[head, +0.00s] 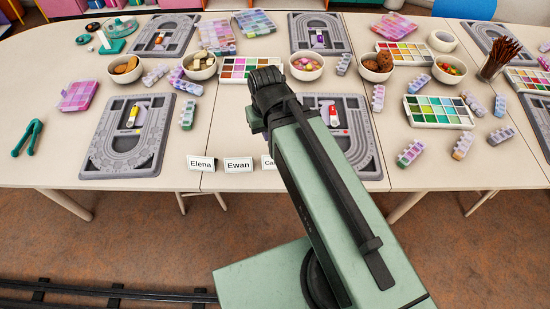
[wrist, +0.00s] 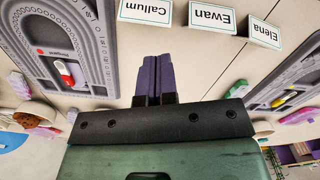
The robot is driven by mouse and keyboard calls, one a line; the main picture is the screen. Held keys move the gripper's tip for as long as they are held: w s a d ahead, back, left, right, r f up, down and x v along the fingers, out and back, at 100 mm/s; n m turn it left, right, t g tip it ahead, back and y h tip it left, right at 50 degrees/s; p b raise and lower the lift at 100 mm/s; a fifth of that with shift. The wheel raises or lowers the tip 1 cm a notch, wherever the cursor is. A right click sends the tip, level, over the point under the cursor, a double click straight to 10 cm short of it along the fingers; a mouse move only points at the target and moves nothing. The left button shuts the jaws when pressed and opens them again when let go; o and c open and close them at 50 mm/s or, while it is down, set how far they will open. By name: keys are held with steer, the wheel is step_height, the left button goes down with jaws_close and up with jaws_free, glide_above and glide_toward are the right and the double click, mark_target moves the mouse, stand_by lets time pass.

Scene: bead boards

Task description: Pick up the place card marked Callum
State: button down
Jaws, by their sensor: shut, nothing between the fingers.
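The place card marked Callum (wrist: 146,11) is white with black text and shows at the top of the wrist view, upside down. In the head view only its left edge (head: 267,161) shows, with the letters "Ca"; my arm hides the rest. The Ewan card (head: 238,164) stands just left of it, and the Elena card (head: 201,163) left of that; the wrist view also shows Ewan (wrist: 212,16) and Elena (wrist: 265,31). My gripper (wrist: 153,78) is shut and empty, its purple fingers below the Callum and Ewan cards in the wrist view, apart from them.
Grey bead boards lie left (head: 130,134) and right (head: 353,135) of my arm. Green pliers (head: 28,138) lie at the left. The table's front edge runs just before the cards.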

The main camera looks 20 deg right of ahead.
stand_by(0.4)
steer(key=c, duration=0.8)
jaws_free()
